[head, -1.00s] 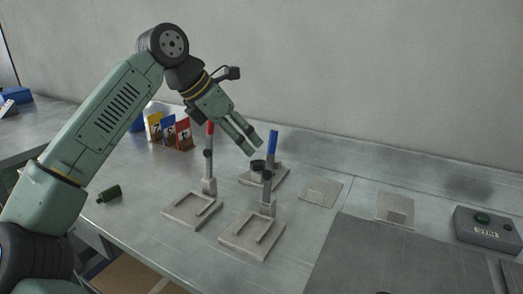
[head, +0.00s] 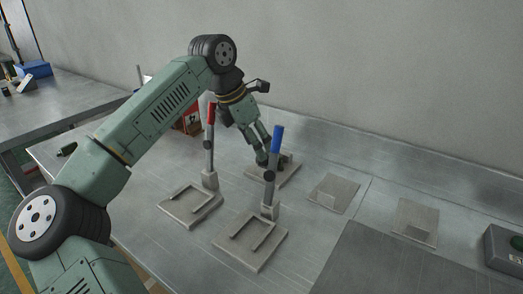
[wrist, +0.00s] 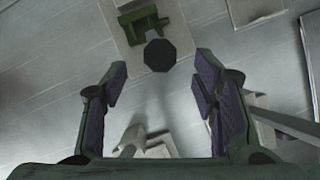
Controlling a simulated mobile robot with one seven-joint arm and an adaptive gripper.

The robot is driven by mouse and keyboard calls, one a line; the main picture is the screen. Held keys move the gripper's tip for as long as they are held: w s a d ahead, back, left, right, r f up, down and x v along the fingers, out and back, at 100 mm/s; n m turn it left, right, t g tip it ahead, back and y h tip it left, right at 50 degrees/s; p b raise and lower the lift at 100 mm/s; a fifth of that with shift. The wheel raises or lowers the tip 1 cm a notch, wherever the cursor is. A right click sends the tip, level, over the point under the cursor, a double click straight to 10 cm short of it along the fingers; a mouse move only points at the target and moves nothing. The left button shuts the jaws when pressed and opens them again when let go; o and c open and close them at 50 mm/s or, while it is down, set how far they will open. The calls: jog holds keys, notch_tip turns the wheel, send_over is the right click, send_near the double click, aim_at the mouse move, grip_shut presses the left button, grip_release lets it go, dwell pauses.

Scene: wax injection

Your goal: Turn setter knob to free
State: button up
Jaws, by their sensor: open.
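The setter knob (wrist: 160,55) shows in the wrist view as a dark, many-sided disc over a pale base plate (wrist: 182,42). A green bracket-like part (wrist: 143,19) sits beside it on the plate. My gripper (wrist: 160,77) is open, with a purple-padded finger on each side. The knob lies near the middle of the gap, just past the fingertips, with clear room on both sides. In the head view my gripper (head: 269,150) points down over the back base plate (head: 262,177), behind the blue-handled lever. There my fingers largely hide the knob. Its marking cannot be read.
A red-handled lever (head: 211,113) and a blue-handled lever (head: 277,139) stand upright close to my gripper, on framed plates. Flat plates (head: 333,194) and (head: 416,216) lie to the right. A dark mat (head: 395,265) and a grey button box (head: 502,250) are farther right.

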jog(key=shift+x, duration=2.05)
jog(key=shift+c, duration=0.4)
jog(key=c, duration=1.1)
